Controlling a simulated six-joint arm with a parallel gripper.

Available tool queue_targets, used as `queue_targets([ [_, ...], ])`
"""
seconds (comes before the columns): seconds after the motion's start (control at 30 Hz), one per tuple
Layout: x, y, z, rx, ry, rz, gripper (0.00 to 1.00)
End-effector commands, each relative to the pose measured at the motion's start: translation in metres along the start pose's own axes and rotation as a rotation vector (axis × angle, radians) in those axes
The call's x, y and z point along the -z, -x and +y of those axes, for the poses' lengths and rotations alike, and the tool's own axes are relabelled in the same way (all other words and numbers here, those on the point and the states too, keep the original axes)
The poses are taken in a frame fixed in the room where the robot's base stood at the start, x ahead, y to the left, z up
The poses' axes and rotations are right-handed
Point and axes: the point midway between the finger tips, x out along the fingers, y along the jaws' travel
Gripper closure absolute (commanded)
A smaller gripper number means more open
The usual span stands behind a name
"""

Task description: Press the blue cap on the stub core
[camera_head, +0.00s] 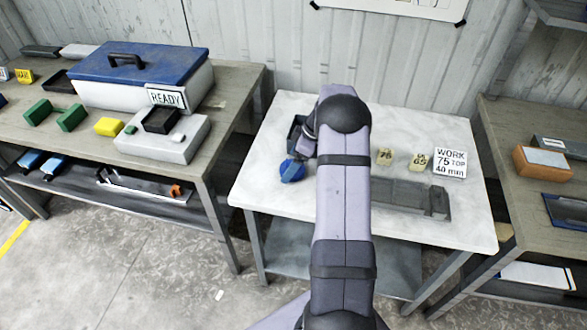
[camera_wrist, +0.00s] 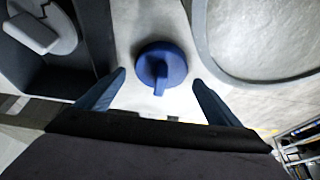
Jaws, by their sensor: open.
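The blue cap (camera_head: 291,172) lies on the white-topped table at its left side. In the wrist view the round blue cap (camera_wrist: 172,62) has a raised ridge across it and sits between and just beyond my two fingertips. My gripper (camera_wrist: 159,77) is open, one finger on each side of the cap, with gaps showing and nothing held. In the head view my arm hides most of the gripper. I cannot pick out the stub core with certainty; two short tan pieces marked 75 (camera_head: 384,157) and 65 (camera_head: 419,162) stand right of my arm.
A dark tray (camera_head: 295,132) stands behind the cap. A grey trough (camera_head: 405,195) lies right of my arm, near a sign (camera_head: 450,162) reading "WORK 75 TOP 40 mm". The left bench holds a blue-lidded box (camera_head: 140,65) and a "READY" sign (camera_head: 167,97).

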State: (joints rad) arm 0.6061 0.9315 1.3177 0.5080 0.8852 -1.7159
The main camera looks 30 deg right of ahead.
Motion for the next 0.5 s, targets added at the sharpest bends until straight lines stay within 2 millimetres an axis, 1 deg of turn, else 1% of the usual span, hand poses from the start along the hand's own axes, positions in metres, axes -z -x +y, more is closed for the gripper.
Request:
queue_targets([
  [0.03,0.0,0.0001,0.0,0.0,0.0,0.0,0.16],
  [0.07,0.0,0.0001,0.0,0.0,0.0,0.0,0.23],
  [0.1,0.0,0.0001,0.0,0.0,0.0,0.0,0.32],
  [0.2,0.0,0.0001,-0.0001,0.0,0.0,0.0,0.53],
  [0.5,0.0018,0.0046,0.0001,0.0,0.001,0.0,0.53],
])
